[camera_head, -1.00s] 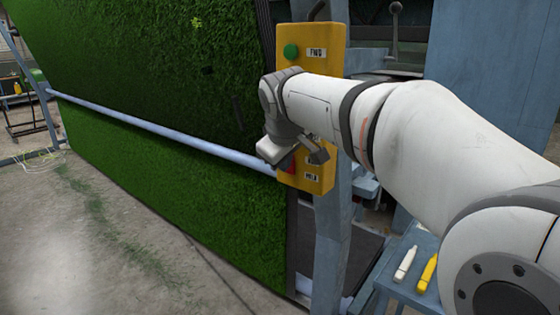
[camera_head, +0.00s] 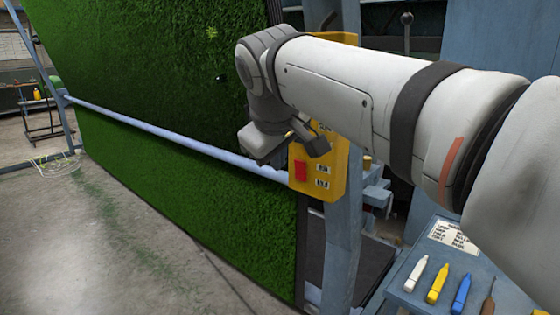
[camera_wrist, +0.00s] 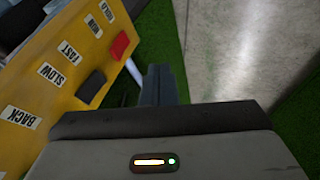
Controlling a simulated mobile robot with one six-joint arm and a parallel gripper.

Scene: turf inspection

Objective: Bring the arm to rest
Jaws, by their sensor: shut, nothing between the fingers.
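My arm reaches in from the right in the head view, and my gripper (camera_head: 262,148) hangs at its end, in front of the turf and left of the yellow control box (camera_head: 337,172). In the wrist view my gripper (camera_wrist: 160,85) is shut and empty, its dark fingers pointing away. The control box (camera_wrist: 70,55) fills the left of that view, with a gap to the fingers. Its red button (camera_wrist: 120,45) and a dark switch (camera_wrist: 90,86) show there. My arm hides the upper part of the box in the head view.
A turf sheet (camera_head: 150,70) hangs behind a pale horizontal bar (camera_head: 170,135). A blue side table (camera_head: 400,291) at the lower right holds a white marker (camera_head: 416,273), a yellow marker (camera_head: 437,283), a blue marker (camera_head: 461,293) and a label sheet. Concrete floor (camera_head: 130,250) is clear at left.

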